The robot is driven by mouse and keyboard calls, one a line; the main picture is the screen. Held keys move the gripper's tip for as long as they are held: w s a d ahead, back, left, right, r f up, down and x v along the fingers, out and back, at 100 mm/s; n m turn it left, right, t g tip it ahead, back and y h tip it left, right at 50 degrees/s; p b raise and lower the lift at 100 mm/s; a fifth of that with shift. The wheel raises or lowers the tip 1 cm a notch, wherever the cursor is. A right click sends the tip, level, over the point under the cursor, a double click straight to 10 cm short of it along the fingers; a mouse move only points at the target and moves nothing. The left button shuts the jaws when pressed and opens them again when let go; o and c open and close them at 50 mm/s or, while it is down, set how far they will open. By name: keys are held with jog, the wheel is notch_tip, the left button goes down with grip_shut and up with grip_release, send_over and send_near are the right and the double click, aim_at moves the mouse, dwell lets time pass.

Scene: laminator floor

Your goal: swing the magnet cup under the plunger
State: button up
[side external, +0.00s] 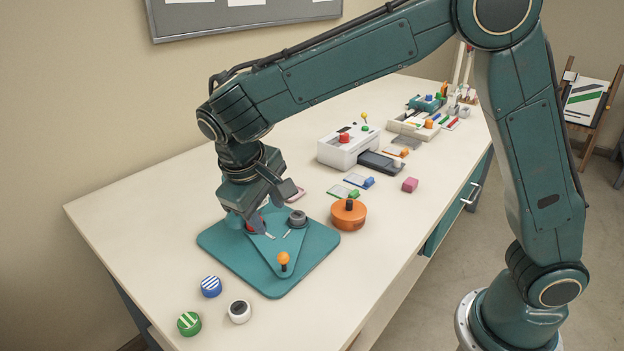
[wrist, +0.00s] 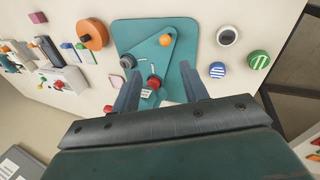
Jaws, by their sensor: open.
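A teal base plate (side external: 222,243) lies on the table and carries a triangular teal swing plate (side external: 271,258). An orange ball knob (side external: 284,258) stands at the triangle's near corner. A grey round cup with a dark centre (side external: 297,219) and a red round piece (wrist: 154,82) sit at its other two corners; I cannot tell which is the magnet cup or the plunger. My gripper (side external: 268,212) is open over the red piece, which its finger partly hides in the side view. In the wrist view, the red piece shows between the two fingers (wrist: 158,74), with no visible grip.
An orange round tub (side external: 349,216) stands right of the plate. Blue-striped (side external: 211,287), green-striped (side external: 189,324) and white (side external: 239,312) round pieces lie near the front. A white machine (side external: 345,149), cards and small blocks stand farther back. Bare table lies left of the plate.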

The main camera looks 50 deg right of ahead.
aim_at(282, 256)
jog(key=shift+w+a+f, duration=0.2)
jog(key=shift+a+f, duration=0.4)
jog(key=x, duration=1.3)
jog(key=shift+d+f, duration=0.25)
jog(key=shift+f, duration=0.1)
grip_shut()
